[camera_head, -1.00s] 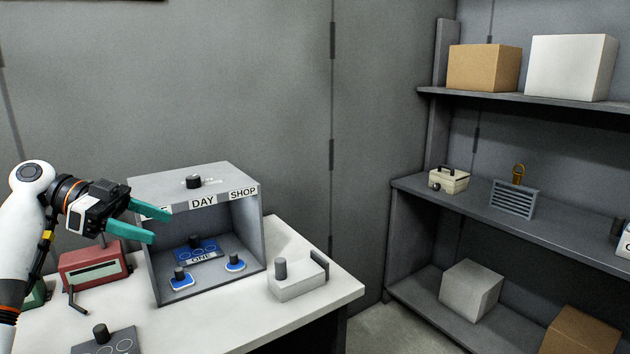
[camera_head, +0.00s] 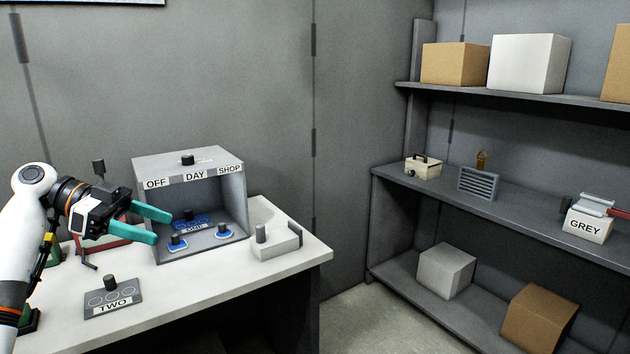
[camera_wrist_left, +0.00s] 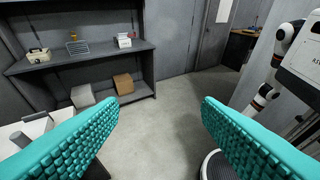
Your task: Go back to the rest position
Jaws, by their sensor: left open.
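My left gripper (camera_head: 150,225) shows at the left in the head view, with teal fingers spread apart and nothing between them. It hangs in the air in front of the open grey oven box (camera_head: 190,163) labelled OFF, DAY and SHOP. In the left wrist view its two teal fingers (camera_wrist_left: 160,125) stand wide apart with bare floor between them. My right gripper is not in the head view; a white arm shows at the right of the left wrist view, but no right fingers can be made out.
Plate ONE (camera_head: 193,224) lies inside the box, and plate TWO (camera_head: 113,298) on the white table (camera_head: 235,290). A light block with a knob (camera_head: 274,243) stands at the table's right. Shelves (camera_head: 500,205) hold cartons and a GREY box (camera_head: 587,225). Floor between table and shelves is clear.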

